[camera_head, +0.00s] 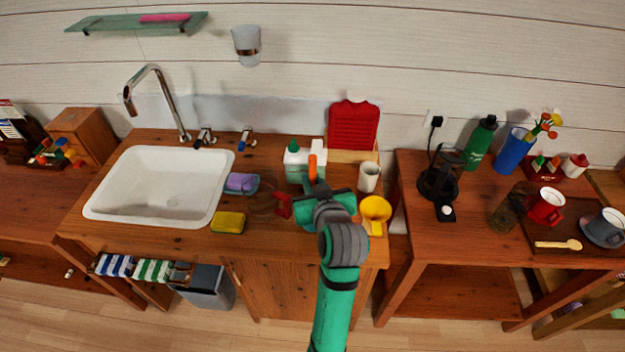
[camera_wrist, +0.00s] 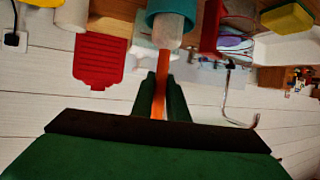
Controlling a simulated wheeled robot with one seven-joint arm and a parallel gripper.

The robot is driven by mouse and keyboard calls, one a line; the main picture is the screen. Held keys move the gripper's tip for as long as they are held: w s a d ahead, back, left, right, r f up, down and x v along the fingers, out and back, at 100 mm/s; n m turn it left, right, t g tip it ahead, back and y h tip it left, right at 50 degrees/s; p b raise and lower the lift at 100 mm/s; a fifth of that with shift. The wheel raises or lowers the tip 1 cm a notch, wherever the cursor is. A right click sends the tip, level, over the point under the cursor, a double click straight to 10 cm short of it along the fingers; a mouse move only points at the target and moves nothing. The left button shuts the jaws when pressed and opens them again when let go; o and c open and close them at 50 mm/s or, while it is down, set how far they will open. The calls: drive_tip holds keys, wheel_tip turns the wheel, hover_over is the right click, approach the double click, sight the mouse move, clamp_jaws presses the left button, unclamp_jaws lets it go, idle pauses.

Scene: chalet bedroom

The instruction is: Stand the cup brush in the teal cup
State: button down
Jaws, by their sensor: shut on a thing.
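The cup brush has an orange handle (camera_head: 312,167) that rises just above my gripper (camera_head: 312,190) in the head view. In the wrist view the picture is upside down, and my gripper (camera_wrist: 166,88) is shut on the handle (camera_wrist: 160,98). The pale bristle head (camera_wrist: 169,32) points down toward the counter. The teal cup (camera_wrist: 151,19) shows at the top edge there, and the bristle head overlaps its rim. I cannot tell whether the head is inside the cup or in front of it. In the head view my gripper and arm hide the brush head and most or all of the cup.
A red item (camera_head: 283,205) stands just left of my gripper. A white-and-green bottle (camera_head: 294,165) is behind it. A white cup (camera_head: 368,177) and yellow cup (camera_head: 375,210) are to the right. A purple sponge (camera_head: 241,183), yellow sponge (camera_head: 228,222) and sink (camera_head: 160,185) lie left.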

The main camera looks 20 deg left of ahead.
drive_tip(key=shift+f, duration=2.3)
drive_tip(key=c, duration=1.7)
unclamp_jaws()
drive_tip(key=shift+o, duration=0.2)
drive_tip(key=v, duration=0.7)
drive_tip(key=shift+s, duration=0.2)
